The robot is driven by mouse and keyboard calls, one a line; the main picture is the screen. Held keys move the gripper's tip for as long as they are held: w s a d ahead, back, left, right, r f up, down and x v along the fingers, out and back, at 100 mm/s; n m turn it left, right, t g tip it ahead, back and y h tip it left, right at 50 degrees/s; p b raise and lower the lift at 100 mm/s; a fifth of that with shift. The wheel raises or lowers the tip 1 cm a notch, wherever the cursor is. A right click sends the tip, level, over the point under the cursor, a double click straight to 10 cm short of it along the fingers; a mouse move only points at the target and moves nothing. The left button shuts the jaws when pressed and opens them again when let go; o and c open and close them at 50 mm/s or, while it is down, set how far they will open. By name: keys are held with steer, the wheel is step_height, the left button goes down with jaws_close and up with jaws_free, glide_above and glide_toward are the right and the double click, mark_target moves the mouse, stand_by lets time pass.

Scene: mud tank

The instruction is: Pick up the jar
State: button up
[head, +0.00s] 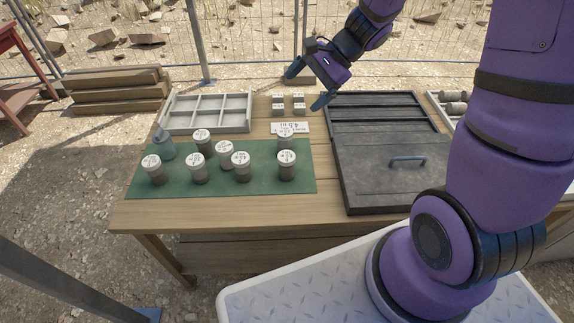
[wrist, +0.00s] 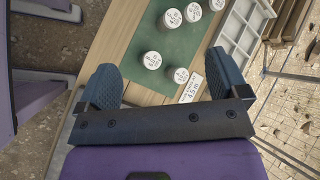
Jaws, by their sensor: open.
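Several jars with white, marked lids and grey-brown bodies stand upright on a green mat (head: 215,184). In the head view they include a front-left jar (head: 154,169), a front-middle jar (head: 241,166), a front-right jar (head: 287,165) and a back-right jar (head: 284,138). The pictures do not show which one is meant. My gripper (head: 307,86) is open and empty, in the air above the back of the table, behind the jars. In the wrist view a jar (wrist: 178,76) shows between the open fingers, apart from them, and another jar (wrist: 153,60) is close by.
A blue-grey cup (head: 165,147) stands at the mat's back left. A white card (head: 289,128) and small labelled blocks (head: 278,110) lie behind the mat. A divided tray (head: 206,131) is at back left. A dark lidded case (head: 390,180) fills the right side.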

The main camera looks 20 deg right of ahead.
steer(key=w+d+f+m+t, duration=0.1)
steer(key=w+f+m, duration=0.15)
steer(key=f, duration=0.35)
steer(key=w+d+f+m, duration=0.1)
steer(key=w+f+m, duration=0.15)
steer(key=f, duration=0.35)
steer(key=m+t, duration=0.1)
steer(key=m, duration=0.5)
glide_toward(290, 156)
steer(key=a, duration=0.1)
steer(key=x, duration=0.6)
steer(key=shift+w+d, duration=0.2)
steer(key=shift+d+f+x, duration=0.1)
steer(key=shift+f+x, duration=0.05)
steer(key=shift+x, duration=1.15)
steer(key=shift+d+f+x, duration=0.1)
steer(key=shift+x, duration=1.2)
steer(key=shift+s, duration=0.2)
steer(key=shift+c, duration=0.3)
steer(key=c, duration=1.4)
